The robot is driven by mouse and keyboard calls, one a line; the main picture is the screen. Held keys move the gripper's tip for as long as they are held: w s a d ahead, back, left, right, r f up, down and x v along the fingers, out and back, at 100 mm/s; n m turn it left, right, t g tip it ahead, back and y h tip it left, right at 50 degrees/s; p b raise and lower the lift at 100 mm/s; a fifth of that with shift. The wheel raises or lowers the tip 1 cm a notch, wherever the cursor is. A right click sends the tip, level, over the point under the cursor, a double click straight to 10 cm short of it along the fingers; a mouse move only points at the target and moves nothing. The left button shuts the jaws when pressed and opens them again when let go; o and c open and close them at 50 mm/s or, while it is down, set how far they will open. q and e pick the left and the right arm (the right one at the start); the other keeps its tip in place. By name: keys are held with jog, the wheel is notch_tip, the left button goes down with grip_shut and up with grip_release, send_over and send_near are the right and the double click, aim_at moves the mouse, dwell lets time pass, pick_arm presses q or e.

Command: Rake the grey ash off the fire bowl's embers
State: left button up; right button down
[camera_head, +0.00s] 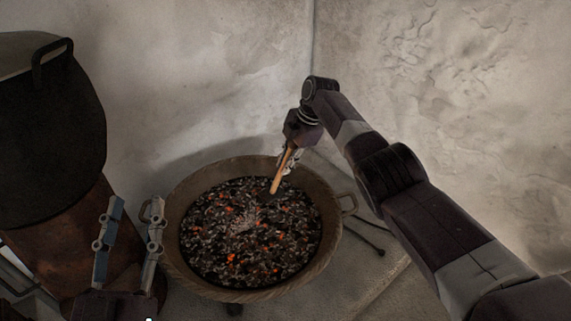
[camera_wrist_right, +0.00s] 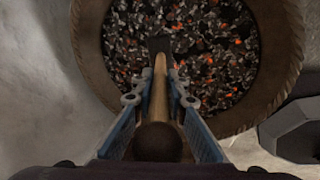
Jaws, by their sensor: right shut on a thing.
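The fire bowl (camera_head: 325,264) is a wide round brown bowl with a side handle. It holds dark coals and glowing orange embers (camera_head: 231,257). My right gripper (camera_head: 288,160) is shut on the wooden handle of a rake (camera_head: 283,172) above the bowl's far right side. The rake's dark head (camera_wrist_right: 159,44) is over the coals in the right wrist view; I cannot tell whether it touches them. My left gripper (camera_head: 131,222) is open and empty, left of the bowl.
A large dark pot (camera_head: 50,130) stands on a rusty brown base (camera_head: 85,240) at the left. A dark thin rod (camera_head: 363,239) lies right of the bowl on the pale hearth slab (camera_head: 375,275). Plastered walls close off the back and right.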

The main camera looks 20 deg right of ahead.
jog(key=shift+r+p, duration=0.45)
jog(key=shift+r, duration=0.3)
pick_arm(q)
notch_tip(320, 180, down, 12)
jog(key=a+g+y+p, duration=0.1)
jog(key=g+y, duration=0.1)
jog(key=g, duration=0.4)
jog(key=shift+w+a+f, duration=0.2)
jog(key=shift+w+f, duration=0.05)
jog(key=shift+w, duration=0.2)
pick_arm(e)
jog(key=shift+r, duration=0.5)
jog(key=shift+w+r, duration=0.1)
